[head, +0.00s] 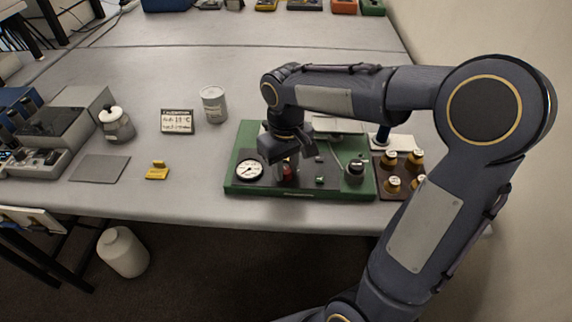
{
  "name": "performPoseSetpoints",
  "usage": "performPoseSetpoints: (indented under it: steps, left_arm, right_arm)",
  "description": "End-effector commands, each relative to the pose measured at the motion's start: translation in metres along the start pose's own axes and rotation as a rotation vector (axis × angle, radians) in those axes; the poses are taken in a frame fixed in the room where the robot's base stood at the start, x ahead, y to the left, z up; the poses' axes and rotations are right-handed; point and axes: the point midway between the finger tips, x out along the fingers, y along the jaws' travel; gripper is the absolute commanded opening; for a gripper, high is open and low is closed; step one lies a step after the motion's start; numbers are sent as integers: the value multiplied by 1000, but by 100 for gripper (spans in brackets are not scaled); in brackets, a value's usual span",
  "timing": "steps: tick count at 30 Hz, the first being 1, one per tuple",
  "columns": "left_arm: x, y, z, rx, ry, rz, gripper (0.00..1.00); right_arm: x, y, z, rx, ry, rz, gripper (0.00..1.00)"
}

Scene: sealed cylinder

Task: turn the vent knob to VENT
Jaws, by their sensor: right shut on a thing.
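A green panel board (240,185) lies on the grey table with a white round gauge (249,170) at its left. My right gripper (287,163) comes down over the board, just right of the gauge. It is shut on a small red knob (287,173), which is mostly hidden by the fingers. A black round knob (355,170) stands at the right of the board, apart from the gripper. No VENT marking can be read, nor which way the red knob points. My left gripper is not in view.
A brown rack with brass-coloured fittings (391,185) stands close right of the board. A grey can (214,104), a small sign (177,121), a yellow block (157,171) and a grey mat (100,168) are to the left.

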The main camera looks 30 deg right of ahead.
Motion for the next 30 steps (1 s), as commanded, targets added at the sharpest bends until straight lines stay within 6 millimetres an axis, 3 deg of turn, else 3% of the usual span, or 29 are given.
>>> performPoseSetpoints:
  steps: [30]
  left_arm:
    - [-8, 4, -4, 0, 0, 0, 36]
  right_arm:
    - [-1, 0, -1, 953, 3, -1, 2]
